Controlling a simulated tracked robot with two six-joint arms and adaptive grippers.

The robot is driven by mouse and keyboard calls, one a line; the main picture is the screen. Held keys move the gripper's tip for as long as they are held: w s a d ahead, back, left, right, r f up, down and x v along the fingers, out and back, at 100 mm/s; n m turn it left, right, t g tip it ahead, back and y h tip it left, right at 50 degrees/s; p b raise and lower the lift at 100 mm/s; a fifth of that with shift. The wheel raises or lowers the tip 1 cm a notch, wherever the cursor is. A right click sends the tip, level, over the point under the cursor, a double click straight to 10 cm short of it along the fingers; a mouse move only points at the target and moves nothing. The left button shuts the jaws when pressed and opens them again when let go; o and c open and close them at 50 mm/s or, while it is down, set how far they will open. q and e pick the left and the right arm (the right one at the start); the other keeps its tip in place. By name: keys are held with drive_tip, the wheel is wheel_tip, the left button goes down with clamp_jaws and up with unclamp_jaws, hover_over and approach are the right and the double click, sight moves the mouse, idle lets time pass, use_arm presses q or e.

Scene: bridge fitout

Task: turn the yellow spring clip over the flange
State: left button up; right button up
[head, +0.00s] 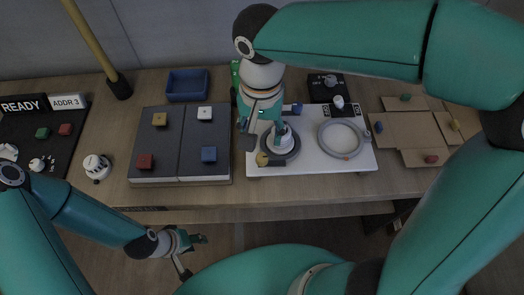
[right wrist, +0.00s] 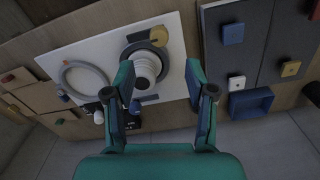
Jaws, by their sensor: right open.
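The yellow spring clip (head: 262,159) sits at the near left edge of a dark round flange (head: 292,150) on a white board (head: 325,164). In the right wrist view, the clip (right wrist: 158,36) lies beyond my fingertips, beside the flange (right wrist: 128,52). A white ribbed piece (right wrist: 147,66) stands in the flange's middle. My right gripper (right wrist: 157,74) is open, with the ribbed piece showing between its fingers; I see no contact. In the head view, my right gripper (head: 264,134) partly covers the flange. My left gripper (head: 194,254) looks open and empty, in front of the table.
A grey ring (head: 341,139) lies on the board's right. A blue knob (head: 297,108) is at its back edge. A dark two-panel mat (head: 181,176) with several coloured blocks is left of it. A blue tray (head: 187,85) stands behind. Cardboard pieces (head: 412,132) lie at right.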

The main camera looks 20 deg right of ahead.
sight(262, 156)
wheel_tip(262, 156, down, 9)
drive_tip(key=shift+s+r, duration=0.1)
idle(0.3)
clamp_jaws()
